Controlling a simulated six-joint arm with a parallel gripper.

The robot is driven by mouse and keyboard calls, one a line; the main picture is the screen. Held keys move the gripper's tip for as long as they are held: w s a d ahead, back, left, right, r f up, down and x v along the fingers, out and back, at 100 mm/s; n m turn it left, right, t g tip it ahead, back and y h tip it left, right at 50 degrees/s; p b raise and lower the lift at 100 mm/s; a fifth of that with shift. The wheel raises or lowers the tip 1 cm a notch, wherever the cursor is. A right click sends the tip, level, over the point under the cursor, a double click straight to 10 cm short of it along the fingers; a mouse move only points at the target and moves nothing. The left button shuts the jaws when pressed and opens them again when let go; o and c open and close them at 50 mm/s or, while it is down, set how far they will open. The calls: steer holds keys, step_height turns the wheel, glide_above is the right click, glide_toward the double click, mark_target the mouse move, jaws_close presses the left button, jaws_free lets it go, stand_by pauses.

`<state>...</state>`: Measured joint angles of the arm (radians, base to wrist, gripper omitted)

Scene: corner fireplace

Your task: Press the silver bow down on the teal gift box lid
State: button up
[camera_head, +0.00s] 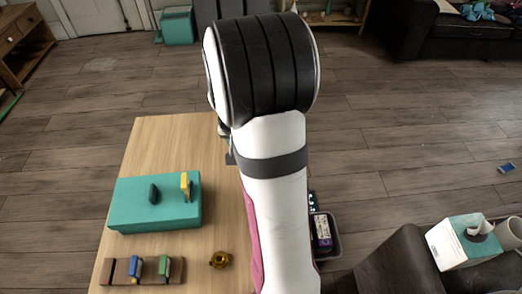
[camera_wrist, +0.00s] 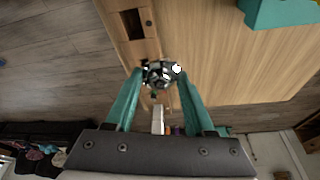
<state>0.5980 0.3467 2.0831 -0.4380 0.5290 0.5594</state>
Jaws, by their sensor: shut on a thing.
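The teal gift box (camera_head: 140,218) stands on the left half of the wooden table in the head view. A dark teal piece and a yellow piece stand up from its lid. A teal corner, seemingly of the box, shows at the top right of the wrist view (camera_wrist: 280,12). My gripper (camera_wrist: 160,75) is shut on the silver bow (camera_wrist: 158,72), which sits between the teal fingertips, apart from the teal corner. In the head view my arm hides the bow and most of the gripper.
On the table (camera_head: 160,140), a brown rack (camera_head: 117,272) with blue and green pieces lies in front of the box. A small gold-brown item (camera_head: 219,260) is right of it. A dark bin (camera_head: 325,235) stands beyond the right edge. The table's far part looks bare.

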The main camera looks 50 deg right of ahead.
mark_target(131, 197)
steer(key=w+a+n, duration=0.1)
steer(key=w+a, duration=0.2)
steer(key=a, duration=0.1)
steer(key=w+a+r+n, duration=0.1)
steer(key=w+a, duration=0.2)
steer(key=w+a+r+n, duration=0.1)
steer(key=w+a, duration=0.2)
steer(key=a, duration=0.1)
steer(key=shift+w+a+r+n+t+y, duration=0.1)
steer(key=shift+w+a+n+t+y, duration=0.25)
steer(key=shift+w+n+t+y, duration=0.05)
steer(key=w+a+r+n+y, duration=0.1)
steer(key=w+a+n, duration=0.1)
steer(key=a, duration=0.6)
steer(key=w+a+r+n, duration=0.2)
steer(key=w+a, duration=0.1)
steer(key=a, duration=0.5)
steer(key=shift+t, duration=0.3)
steer(key=shift+s+f, duration=0.1)
steer(key=shift+f, duration=4.25)
steer(key=shift+f, duration=0.4)
steer(key=o, duration=1.1)
steer(key=shift+c, duration=0.2)
